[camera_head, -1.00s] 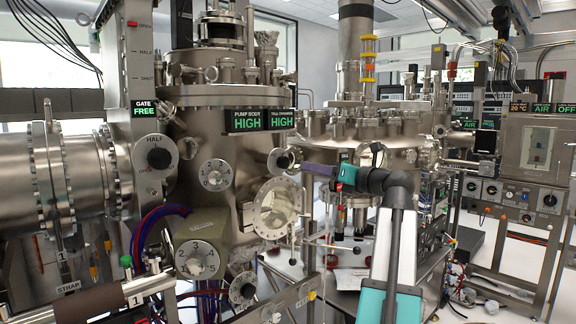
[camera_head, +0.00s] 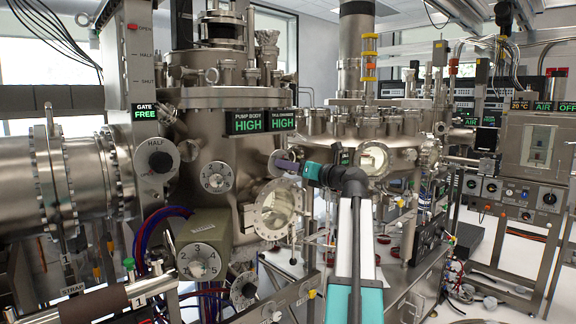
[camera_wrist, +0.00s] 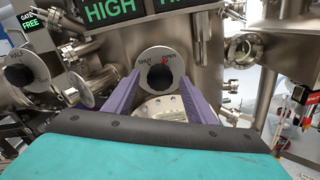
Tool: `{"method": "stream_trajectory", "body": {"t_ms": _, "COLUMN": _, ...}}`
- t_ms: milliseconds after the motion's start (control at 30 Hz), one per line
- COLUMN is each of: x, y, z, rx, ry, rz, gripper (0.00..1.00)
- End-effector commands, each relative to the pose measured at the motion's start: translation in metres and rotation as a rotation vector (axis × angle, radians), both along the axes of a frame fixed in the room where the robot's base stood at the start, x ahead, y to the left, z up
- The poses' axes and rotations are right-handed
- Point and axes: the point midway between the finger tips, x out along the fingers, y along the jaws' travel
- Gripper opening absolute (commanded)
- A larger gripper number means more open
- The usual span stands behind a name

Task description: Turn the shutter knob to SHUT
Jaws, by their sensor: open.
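The shutter knob is a black knob on a round silver dial marked SHUT and OPEN (camera_wrist: 160,77), ahead of my gripper in the wrist view. A red mark on it sits near the top, by OPEN. In the head view the dial (camera_head: 279,160) is partly hidden behind my gripper. My gripper (camera_wrist: 160,80) has two purple fingers, spread apart on either side of the knob in the picture. It also shows in the head view (camera_head: 285,165), its tips close to the dial. I cannot tell whether the fingers touch the knob.
A round flanged window (camera_head: 277,209) lies just below the dial. Numbered dials (camera_head: 217,176) and (camera_head: 199,262) and a HALF knob (camera_head: 157,161) are to the left. Lit signs reading HIGH (camera_head: 262,121) hang above. The gate sign (camera_head: 145,113) reads FREE.

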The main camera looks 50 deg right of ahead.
Motion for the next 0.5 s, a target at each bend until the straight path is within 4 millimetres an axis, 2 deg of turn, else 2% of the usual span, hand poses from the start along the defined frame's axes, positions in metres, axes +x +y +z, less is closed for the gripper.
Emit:
{"method": "stream_trajectory", "body": {"t_ms": 133, "x": 0.0072, "y": -0.0005, "z": 0.0004, "rx": -0.001, "ry": 0.000, "rz": 0.000, "gripper": 0.51}}
{"method": "stream_trajectory", "body": {"t_ms": 433, "x": 0.0076, "y": -0.0007, "z": 0.0000, "rx": -0.001, "ry": -0.001, "rz": -0.001, "gripper": 0.51}}
{"method": "stream_trajectory", "body": {"t_ms": 500, "x": 0.0075, "y": -0.0008, "z": 0.0000, "rx": -0.001, "ry": -0.001, "rz": -0.001, "gripper": 0.39}}
